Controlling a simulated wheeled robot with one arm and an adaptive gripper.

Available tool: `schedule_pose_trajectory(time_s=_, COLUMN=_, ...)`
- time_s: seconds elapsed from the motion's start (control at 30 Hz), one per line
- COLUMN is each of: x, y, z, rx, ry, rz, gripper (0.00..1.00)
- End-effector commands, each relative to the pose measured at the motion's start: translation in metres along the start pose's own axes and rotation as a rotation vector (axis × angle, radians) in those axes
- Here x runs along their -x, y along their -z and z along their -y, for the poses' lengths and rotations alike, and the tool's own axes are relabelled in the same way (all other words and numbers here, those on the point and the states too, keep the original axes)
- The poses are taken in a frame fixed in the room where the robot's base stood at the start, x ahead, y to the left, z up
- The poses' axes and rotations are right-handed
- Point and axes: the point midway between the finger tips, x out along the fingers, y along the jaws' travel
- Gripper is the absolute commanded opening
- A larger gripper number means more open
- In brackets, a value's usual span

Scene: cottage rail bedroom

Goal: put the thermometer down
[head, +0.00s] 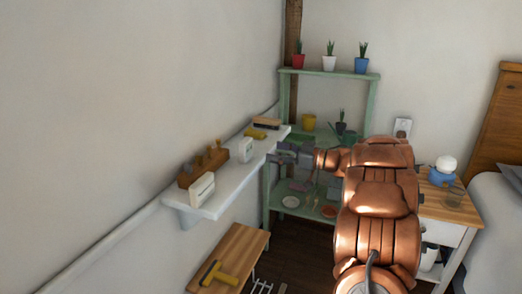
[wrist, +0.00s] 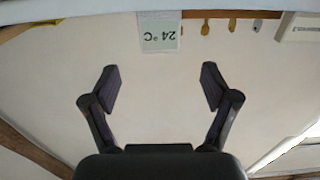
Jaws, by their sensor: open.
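The thermometer (wrist: 160,32) is a small pale block that reads 24 °C, upside down in the wrist view. In the head view the white block in the middle of the wall shelf (head: 246,150) appears to be it, standing upright. My gripper (wrist: 160,85) is open, with nothing between its fingers. The thermometer shows beyond the fingertips, centred between them and apart from them. In the head view my gripper (head: 285,157) is beside the shelf's far end, small and dark.
The white wall shelf (head: 212,207) also holds another white device (head: 202,190), a wooden rack (head: 205,165) and a yellow item (head: 255,134). A green plant stand (head: 330,73) is behind my arm. A wooden bench (head: 240,250) is below, and a nightstand (head: 450,208) at right.

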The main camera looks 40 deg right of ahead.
Motion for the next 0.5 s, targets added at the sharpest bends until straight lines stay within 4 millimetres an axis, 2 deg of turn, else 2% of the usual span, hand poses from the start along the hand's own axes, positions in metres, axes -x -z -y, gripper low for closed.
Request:
schedule_pose_trajectory(time_s=0.2, x=0.017, y=0.0, z=-0.001, rx=-0.001, ry=-0.002, rz=0.0, gripper=0.86)
schedule_pose_trajectory(time_s=0.5, x=0.019, y=-0.001, z=0.0, rx=-0.001, ry=-0.002, rz=0.0, gripper=0.86)
